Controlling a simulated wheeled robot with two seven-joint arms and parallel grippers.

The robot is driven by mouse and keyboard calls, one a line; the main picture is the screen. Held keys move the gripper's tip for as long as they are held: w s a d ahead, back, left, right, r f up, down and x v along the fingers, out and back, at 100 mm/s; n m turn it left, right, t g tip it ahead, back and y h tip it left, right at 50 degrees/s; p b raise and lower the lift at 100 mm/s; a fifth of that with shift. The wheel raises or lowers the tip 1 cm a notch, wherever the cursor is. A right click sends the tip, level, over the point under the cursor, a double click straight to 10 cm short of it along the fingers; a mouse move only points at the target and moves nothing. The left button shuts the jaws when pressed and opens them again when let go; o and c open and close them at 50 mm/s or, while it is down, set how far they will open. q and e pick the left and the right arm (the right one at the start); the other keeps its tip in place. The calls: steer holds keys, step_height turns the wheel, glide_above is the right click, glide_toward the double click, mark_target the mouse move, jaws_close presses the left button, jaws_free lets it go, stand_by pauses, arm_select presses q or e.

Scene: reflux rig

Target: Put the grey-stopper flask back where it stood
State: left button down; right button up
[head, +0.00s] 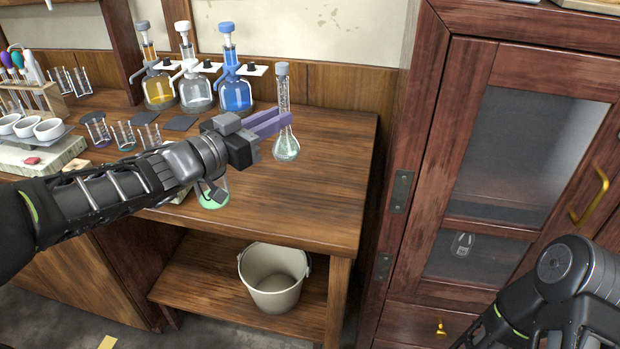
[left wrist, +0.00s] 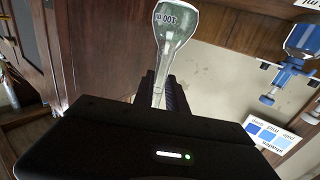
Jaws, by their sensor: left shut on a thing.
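The grey-stopper flask (head: 286,146) is a small clear volumetric flask with a long neck and a grey stopper. My left gripper (head: 284,118), with purple fingers, is shut on its neck. The flask hangs upright, seen against the right part of the wooden bench (head: 325,170). In the left wrist view the flask's bulb (left wrist: 172,40) shows with a "100 m" marking, its neck between the dark fingers (left wrist: 160,92); the stopper is hidden there. In the head view part of my right arm shows at the lower right, but its gripper is out of frame.
Orange, clear and blue dispenser bottles (head: 236,92) stand at the back of the bench. A green-liquid vessel (head: 213,192) is partly behind my left arm. Small beakers and racks fill the left. A bucket (head: 273,278) sits on the lower shelf. A cabinet (head: 480,150) stands right. The bench's right part looks clear.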

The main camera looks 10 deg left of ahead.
mark_target(279, 140)
arm_select(q)
steer(key=shift+w+d, duration=0.2)
steer(key=shift+w, duration=0.1)
steer(key=shift+s, duration=0.1)
steer(key=shift+a, duration=0.1)
step_height(279, 140, down, 4)
steer(key=shift+f+b, duration=0.1)
steer(key=shift+b, duration=0.55)
steer(key=shift+f, duration=0.4)
steer(key=shift+f+b, duration=0.55)
steer(key=shift+f, duration=1.9)
steer(key=shift+f, duration=0.1)
